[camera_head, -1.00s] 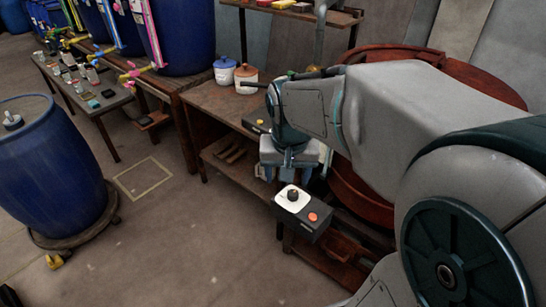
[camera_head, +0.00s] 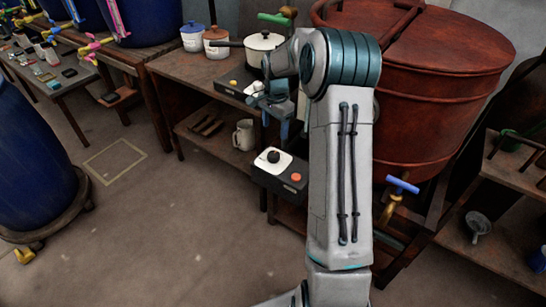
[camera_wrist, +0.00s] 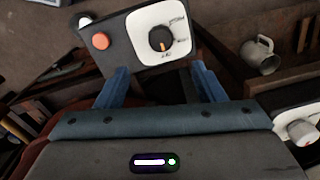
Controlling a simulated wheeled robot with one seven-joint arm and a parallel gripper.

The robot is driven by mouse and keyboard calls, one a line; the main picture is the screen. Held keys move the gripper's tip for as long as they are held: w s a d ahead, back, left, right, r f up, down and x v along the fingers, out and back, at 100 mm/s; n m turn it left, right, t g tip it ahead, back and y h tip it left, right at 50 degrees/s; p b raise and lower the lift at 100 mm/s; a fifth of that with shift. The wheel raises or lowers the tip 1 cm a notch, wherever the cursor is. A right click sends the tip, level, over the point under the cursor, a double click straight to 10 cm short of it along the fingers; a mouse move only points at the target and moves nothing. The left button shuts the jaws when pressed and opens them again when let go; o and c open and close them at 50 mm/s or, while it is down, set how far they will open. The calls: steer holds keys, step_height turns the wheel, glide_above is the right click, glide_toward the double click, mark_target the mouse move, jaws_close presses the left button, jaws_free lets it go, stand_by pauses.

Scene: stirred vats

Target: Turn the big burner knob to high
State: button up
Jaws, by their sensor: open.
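A black control box (camera_head: 280,176) stands in front of the big red vat. It carries a black round knob (camera_head: 273,156) on a white plate and an orange button (camera_head: 296,177). In the wrist view the knob (camera_wrist: 161,39) has an orange mark pointing down the picture, towards a small label on the dial; the lettering is too small to read surely. My gripper (camera_wrist: 161,80) is open and empty. Its two blue fingers point towards the box, with the knob beyond and between them, apart from both. In the head view my gripper (camera_head: 273,112) is above the box.
The red vat (camera_head: 430,100) with a blue-handled tap (camera_head: 402,186) stands right of my arm. A bench behind holds a white pot (camera_head: 264,48), jars and another control box (camera_head: 236,86). A mug (camera_head: 243,134) sits on the lower shelf. Floor at front left is clear.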

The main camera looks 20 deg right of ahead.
mark_target(273, 155)
steer(key=f+b, duration=0.1)
steer(key=f, duration=1.2)
steer(key=shift+w+a+b, duration=0.1)
steer(key=shift+w+b, duration=0.1)
steer(key=shift+b, duration=0.15)
steer(key=shift+a, duration=0.1)
steer(key=c, duration=1)
